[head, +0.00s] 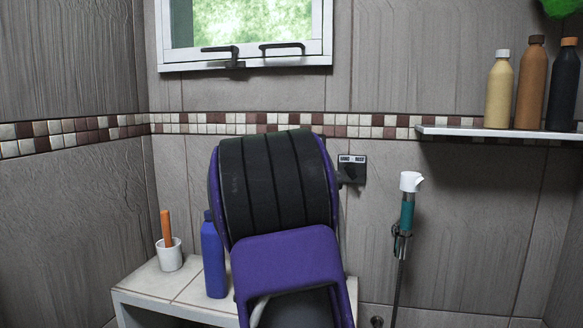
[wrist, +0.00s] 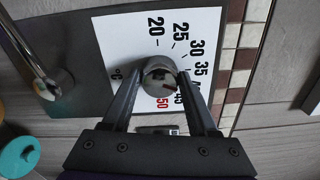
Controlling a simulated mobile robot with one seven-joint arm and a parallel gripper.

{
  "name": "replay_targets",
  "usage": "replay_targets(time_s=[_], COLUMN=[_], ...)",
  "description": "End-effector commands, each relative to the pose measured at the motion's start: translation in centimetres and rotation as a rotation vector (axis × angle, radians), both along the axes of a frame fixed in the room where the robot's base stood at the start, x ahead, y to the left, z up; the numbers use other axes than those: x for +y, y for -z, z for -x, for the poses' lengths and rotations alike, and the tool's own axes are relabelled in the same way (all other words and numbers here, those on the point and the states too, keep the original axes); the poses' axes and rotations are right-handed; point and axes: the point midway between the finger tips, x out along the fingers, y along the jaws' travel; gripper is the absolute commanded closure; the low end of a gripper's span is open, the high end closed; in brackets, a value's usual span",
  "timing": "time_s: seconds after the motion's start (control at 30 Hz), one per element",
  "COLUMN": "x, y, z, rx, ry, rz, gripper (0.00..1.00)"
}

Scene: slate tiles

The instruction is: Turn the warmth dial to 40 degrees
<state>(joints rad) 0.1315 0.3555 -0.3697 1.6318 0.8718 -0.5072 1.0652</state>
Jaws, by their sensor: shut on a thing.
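The warmth dial (wrist: 158,72) is a round grey metal knob in the wrist view. It sits on a white scale plate (wrist: 120,30) with black numbers 20, 25, 30, 35 and 45 and a red 50; the 40 mark is mostly hidden by my right finger. My gripper (wrist: 161,84) has one finger on each side of the knob and is shut on it. I cannot tell which number the knob points at. In the head view, the dark-edged plate (head: 352,163) shows beside my arm, which hides the knob and my gripper.
A teal shower handset (head: 407,212) hangs right of the plate. A white bench (head: 145,280) below holds a blue bottle (head: 213,262) and a white cup (head: 171,256). A shelf (head: 480,132) with bottles is at the right. A metal pipe (wrist: 28,47) runs left of the knob.

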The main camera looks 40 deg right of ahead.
Motion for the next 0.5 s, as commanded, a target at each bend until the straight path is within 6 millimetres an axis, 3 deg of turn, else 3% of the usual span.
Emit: replay_targets(time_s=[0.5], x=[-0.05], y=[-0.1], z=[0.03], rx=[-0.077], ry=[0.001], rz=[-0.064], gripper=[0.96])
